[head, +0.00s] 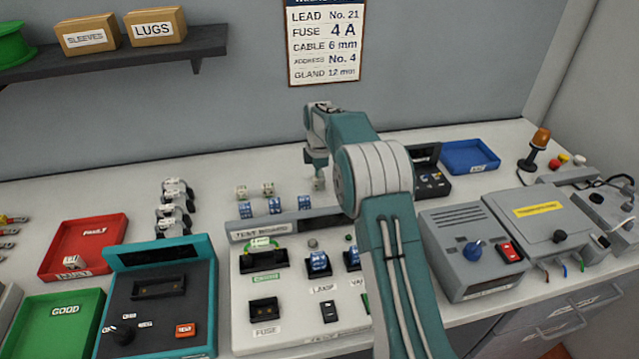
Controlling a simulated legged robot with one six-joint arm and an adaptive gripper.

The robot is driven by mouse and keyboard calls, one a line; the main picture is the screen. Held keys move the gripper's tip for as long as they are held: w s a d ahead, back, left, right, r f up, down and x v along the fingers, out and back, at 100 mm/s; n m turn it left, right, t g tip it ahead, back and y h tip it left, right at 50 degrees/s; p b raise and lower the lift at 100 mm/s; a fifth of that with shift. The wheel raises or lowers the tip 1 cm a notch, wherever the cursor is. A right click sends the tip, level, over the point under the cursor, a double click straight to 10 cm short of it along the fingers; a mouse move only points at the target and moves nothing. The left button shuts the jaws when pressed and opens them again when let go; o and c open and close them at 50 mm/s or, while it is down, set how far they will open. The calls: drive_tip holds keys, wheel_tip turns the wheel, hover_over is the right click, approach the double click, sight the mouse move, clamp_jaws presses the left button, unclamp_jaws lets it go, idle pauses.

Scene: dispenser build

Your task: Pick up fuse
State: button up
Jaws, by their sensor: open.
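My gripper (319,182) hangs over the back of the bench, pointing down behind the test board. It is small in view, and nothing shows in it. Small parts stand in rows left of it: beige ones (268,189) behind and blue ones (274,206) in front, one blue one just below left of the gripper. I cannot tell which of these is a fuse. The socket labelled FUSE (263,304) on the test board (240,330) looks empty. The wall sign (324,40) reads FUSE 4 A. My arm hides the board's right part.
A teal-framed tester (205,300) stands left of the board. Red (112,235) and green (40,335) trays lie further left. White-and-black parts (174,205) stand behind the tester. A blue tray (470,150) and grey boxes (475,285) occupy the right.

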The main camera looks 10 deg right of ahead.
drive_tip(key=shift+a+f, duration=0.1)
drive_tip(key=shift+f, duration=0.2)
clamp_jaws()
